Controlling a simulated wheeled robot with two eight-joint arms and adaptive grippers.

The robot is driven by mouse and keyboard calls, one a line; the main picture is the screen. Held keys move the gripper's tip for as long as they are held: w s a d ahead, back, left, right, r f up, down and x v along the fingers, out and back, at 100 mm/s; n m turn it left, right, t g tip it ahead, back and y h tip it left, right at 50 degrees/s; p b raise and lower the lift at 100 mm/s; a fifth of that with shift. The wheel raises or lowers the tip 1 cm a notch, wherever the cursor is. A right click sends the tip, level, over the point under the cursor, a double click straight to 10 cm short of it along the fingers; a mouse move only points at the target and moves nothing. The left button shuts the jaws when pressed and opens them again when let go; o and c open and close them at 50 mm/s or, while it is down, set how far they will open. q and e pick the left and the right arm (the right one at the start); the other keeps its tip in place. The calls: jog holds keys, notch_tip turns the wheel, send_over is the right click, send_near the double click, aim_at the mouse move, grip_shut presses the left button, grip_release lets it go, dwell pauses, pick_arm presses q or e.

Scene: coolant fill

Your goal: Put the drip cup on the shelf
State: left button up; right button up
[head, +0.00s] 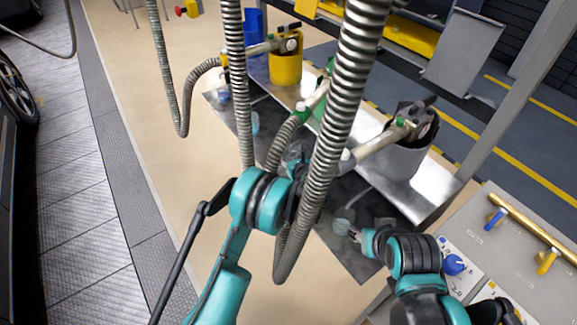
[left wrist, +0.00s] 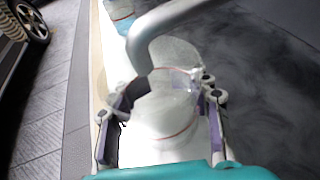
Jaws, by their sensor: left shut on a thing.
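A clear cup with a thin red line (left wrist: 172,112) is between the fingers of my left gripper (left wrist: 165,112) in the left wrist view. The gripper is shut on it. In the head view my left gripper (head: 297,168) is partly hidden behind the hanging hoses, and the cup is hard to make out there. The shelf has a dark mat (head: 350,185) on it and runs under and beyond this gripper. My right gripper (head: 357,235) is low at the shelf's near end, close to another clear cup (head: 343,222); its fingers are too small to read.
Ribbed hoses (head: 349,100) hang in front of my left gripper. A bluish cup (left wrist: 122,12) is ahead of the held cup. A control panel (head: 500,250) is at right.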

pick_arm(q)
notch_tip(320, 180, down, 4)
jog(key=shift+r+b, duration=0.1)
jog(key=shift+b, duration=0.6)
jog(key=shift+r, duration=0.1)
jog(key=o, duration=1.4)
